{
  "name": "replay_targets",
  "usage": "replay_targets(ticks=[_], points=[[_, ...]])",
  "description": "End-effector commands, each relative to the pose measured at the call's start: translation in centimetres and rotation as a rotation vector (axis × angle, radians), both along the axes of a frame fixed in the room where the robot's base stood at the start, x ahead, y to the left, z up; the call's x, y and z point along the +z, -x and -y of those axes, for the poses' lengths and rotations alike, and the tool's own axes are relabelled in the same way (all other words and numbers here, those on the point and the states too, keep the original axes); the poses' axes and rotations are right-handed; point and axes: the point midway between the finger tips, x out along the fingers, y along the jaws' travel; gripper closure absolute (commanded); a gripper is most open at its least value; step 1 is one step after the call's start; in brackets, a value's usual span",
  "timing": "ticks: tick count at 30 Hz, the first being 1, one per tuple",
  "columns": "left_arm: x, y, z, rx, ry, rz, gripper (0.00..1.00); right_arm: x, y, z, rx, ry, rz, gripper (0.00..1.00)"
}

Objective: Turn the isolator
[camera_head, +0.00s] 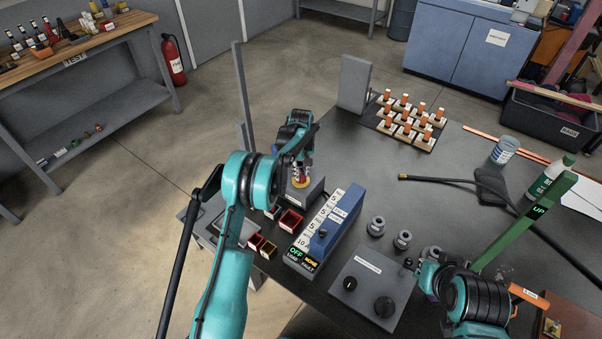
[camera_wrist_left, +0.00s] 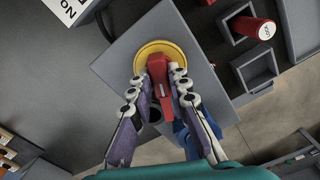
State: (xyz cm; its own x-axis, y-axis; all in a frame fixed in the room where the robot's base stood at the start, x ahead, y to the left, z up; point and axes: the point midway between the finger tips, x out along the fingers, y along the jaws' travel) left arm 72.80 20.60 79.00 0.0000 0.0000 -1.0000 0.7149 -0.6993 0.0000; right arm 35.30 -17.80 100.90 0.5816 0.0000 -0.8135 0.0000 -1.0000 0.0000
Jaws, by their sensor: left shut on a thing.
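The isolator is a red handle on a round yellow plate, set on a grey box (camera_head: 306,194) near the left side of the dark table. In the left wrist view the red handle (camera_wrist_left: 158,70) points nearly straight down the picture, over the yellow plate (camera_wrist_left: 145,50). My left gripper (camera_head: 299,172) reaches down onto it; in the wrist view its two fingers (camera_wrist_left: 160,92) lie on either side of the handle's lower end, shut on it. In the head view the gripper partly hides the handle. My right arm is at the lower right; its fingers cannot be made out.
A blue panel (camera_head: 339,217) reading OFF stands just right of the isolator box. Small red bins (camera_head: 291,221), a grey box with black knobs (camera_head: 367,287) and grey cylinders (camera_head: 376,227) are nearby. A green UP bar (camera_head: 520,226) rises beside my right arm.

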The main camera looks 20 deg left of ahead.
Motion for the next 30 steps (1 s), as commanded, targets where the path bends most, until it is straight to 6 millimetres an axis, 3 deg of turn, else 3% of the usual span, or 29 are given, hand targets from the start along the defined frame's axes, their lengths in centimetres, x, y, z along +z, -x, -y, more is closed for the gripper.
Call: replay_targets(ticks=[15, 30], points=[[0.01, -0.01, 0.00, 0.354, 0.000, 0.000, 1.00, -0.04, 0.00, 0.00, 0.000, 0.000, 0.000, 1.00], [0.01, -0.01, 0.00, 0.427, 0.001, 0.001, 1.00, -0.05, 0.00, 0.00, 0.000, 0.000, 0.000, 1.00]])
